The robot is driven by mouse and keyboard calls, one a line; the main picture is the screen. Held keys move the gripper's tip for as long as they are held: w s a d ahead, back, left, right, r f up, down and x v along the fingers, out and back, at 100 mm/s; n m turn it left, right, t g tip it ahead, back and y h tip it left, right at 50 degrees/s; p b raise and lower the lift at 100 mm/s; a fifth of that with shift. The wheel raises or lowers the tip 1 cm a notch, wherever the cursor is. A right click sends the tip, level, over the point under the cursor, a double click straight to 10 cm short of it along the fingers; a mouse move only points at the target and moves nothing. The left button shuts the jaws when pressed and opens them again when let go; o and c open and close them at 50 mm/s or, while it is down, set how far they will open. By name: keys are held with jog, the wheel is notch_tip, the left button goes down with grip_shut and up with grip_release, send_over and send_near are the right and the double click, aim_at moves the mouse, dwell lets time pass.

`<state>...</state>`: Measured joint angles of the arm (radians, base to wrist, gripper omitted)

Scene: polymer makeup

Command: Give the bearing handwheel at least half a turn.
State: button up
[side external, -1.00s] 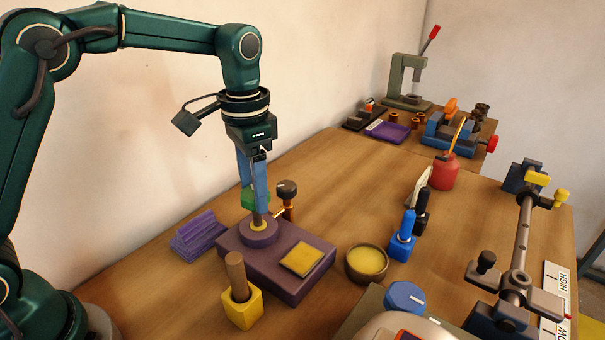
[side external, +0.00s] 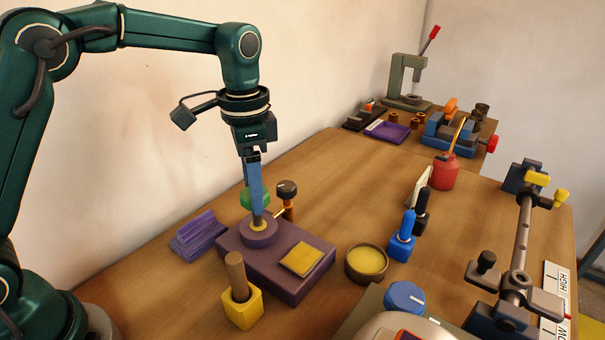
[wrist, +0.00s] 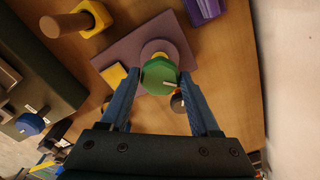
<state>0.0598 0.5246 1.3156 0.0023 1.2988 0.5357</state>
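The handwheel is a green faceted knob with a pale mark (wrist: 160,75), standing on the round hub of a purple bearing block (side external: 290,285). In the side external view the knob (side external: 243,199) is partly hidden behind a blue finger. My gripper (wrist: 161,78) points down over the block, with one blue finger on each side of the knob. The fingers appear shut on it, though the contact faces are hard to see. The pale mark on the knob points to the right in the wrist view.
A dark-topped post (side external: 287,190) stands close behind the knob. A yellow pad (side external: 300,260) lies on the block. A yellow holder with a wooden handle (side external: 241,308) stands in front, a round tin (side external: 367,264) at the right, purple sheets (side external: 199,233) at the left.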

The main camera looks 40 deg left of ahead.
jog(key=shift+o, duration=1.2)
jog(key=shift+r, duration=0.1)
jog(key=shift+r, duration=2.45)
